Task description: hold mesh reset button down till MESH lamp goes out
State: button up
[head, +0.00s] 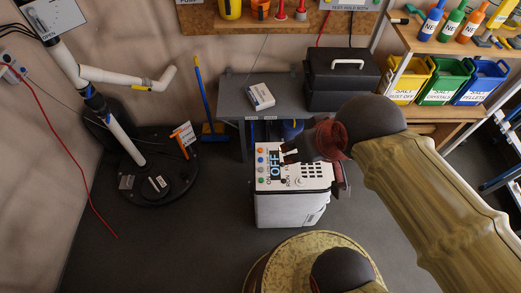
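The white heater unit (288,210) stands on the floor in the middle of the head view. Its top panel has a column of small coloured round lamps or buttons (260,166) along the left side, a dark display reading OFF (275,165), and a dark grille (312,170). The labels are too small to tell which is the mesh reset button or the MESH lamp. My gripper (292,155) reaches in from the right over the back of the panel. Its wrist hides part of the panel's back right. Contact with a button and the finger opening cannot be made out.
A grey bench (228,104) behind the unit holds a black toolbox (340,85) and a white box (260,96). A black round base with white pipes (150,185) stands left. Shelves with coloured bins (412,85) are at right. Floor left of the unit is clear.

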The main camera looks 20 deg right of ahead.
grip_shut()
dwell(1.6)
